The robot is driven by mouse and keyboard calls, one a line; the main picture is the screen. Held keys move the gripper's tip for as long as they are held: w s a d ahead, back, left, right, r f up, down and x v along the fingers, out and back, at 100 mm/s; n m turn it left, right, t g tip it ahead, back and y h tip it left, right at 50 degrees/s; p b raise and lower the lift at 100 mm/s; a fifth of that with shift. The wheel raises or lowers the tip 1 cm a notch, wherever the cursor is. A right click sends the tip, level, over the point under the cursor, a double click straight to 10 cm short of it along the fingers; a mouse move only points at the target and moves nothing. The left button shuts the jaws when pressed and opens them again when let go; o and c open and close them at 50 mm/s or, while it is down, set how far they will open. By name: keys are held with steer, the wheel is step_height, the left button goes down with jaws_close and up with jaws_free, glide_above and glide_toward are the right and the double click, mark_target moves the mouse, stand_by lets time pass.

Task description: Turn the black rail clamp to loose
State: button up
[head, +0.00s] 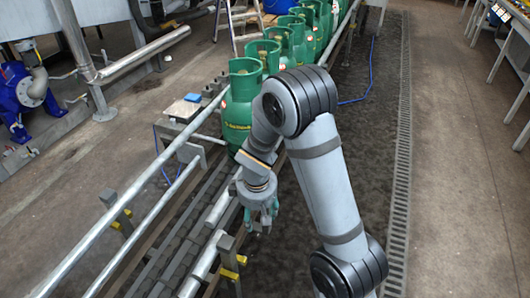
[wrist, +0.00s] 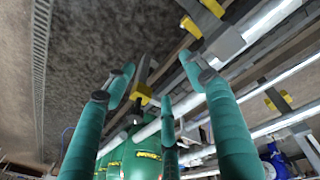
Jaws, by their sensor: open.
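A dark rail clamp (head: 226,243) with yellow knobs (head: 241,259) sits on the near rail of the conveyor in the head view. I cannot tell its setting. My gripper (head: 260,226) hangs just right of and above it, with teal fingers pointing down. In the wrist view, the teal fingers of my gripper (wrist: 155,68) are spread apart with nothing between them. A dark bracket with a yellow end (wrist: 141,94) shows beyond the gap, and yellow knobs (wrist: 191,27) sit on the rail at the upper right. No finger clearly touches a clamp.
Green gas cylinders (head: 238,105) stand in a row on the conveyor (head: 172,262) behind my gripper. A second yellow-knobbed clamp (head: 115,206) is on the far rail (head: 140,200). The floor to the right (head: 440,200) is clear, with a drain grating.

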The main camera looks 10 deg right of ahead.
steer(key=w+d+r+n+t+p, duration=0.25)
steer(key=w+d+n+p, duration=0.25)
steer(key=w+d+n, duration=0.75)
steer(key=w+a+f+n+b, duration=0.1)
steer(key=w+a+f+n, duration=0.1)
steer(key=n, duration=0.3)
steer(key=w+a+f+n+b, duration=0.1)
steer(key=w+a+f+n, duration=0.1)
steer(key=f+n, duration=0.2)
steer(key=w+a+f+n+y+b, duration=0.1)
steer(key=w+a+f+n, duration=0.1)
steer(key=n, duration=0.5)
steer(key=shift+w+f+n, duration=0.25)
steer(key=shift+f+n, duration=0.1)
steer(key=shift+f, duration=0.15)
steer(key=shift+c, duration=0.2)
steer(key=shift+w+r, duration=0.1)
steer(key=shift+r, duration=0.05)
steer(key=c, duration=1)
